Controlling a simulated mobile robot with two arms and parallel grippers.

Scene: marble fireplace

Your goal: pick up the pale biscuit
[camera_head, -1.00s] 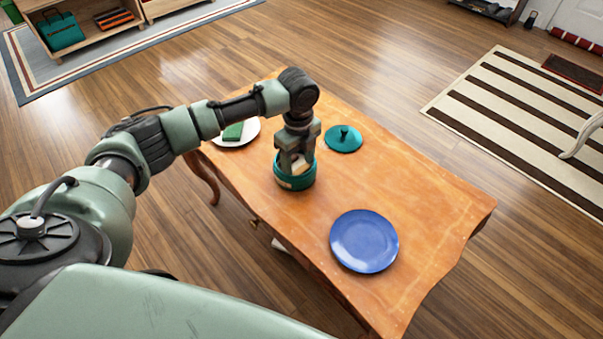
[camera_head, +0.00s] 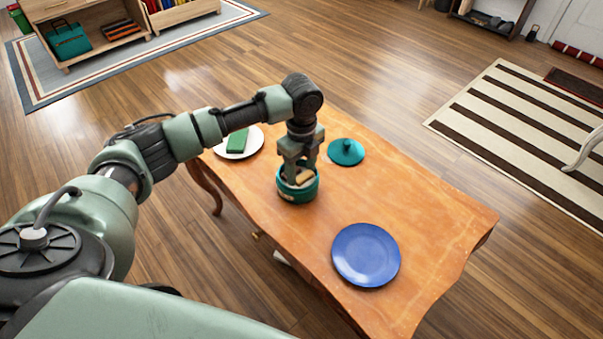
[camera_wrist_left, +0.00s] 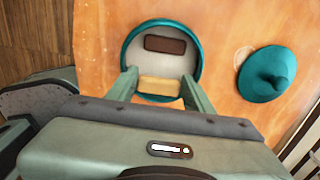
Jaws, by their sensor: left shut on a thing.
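The pale biscuit (camera_head: 305,177) is a small tan block at the mouth of a round teal tin (camera_head: 298,196). My left gripper (camera_head: 297,179) points down over the tin and is shut on the biscuit. In the left wrist view, the biscuit (camera_wrist_left: 158,86) sits between the two fingers. A dark brown biscuit (camera_wrist_left: 165,45) lies in the tin, apart from the fingers. I cannot tell whether the pale biscuit is fully clear of the tin's floor. My right gripper is not in view.
The teal lid (camera_head: 346,152) lies right of the tin on the wooden table (camera_head: 430,215). A blue plate (camera_head: 366,255) is at the front. A white plate (camera_head: 222,152) with a green block (camera_head: 238,140) is behind my arm. The table's right part is clear.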

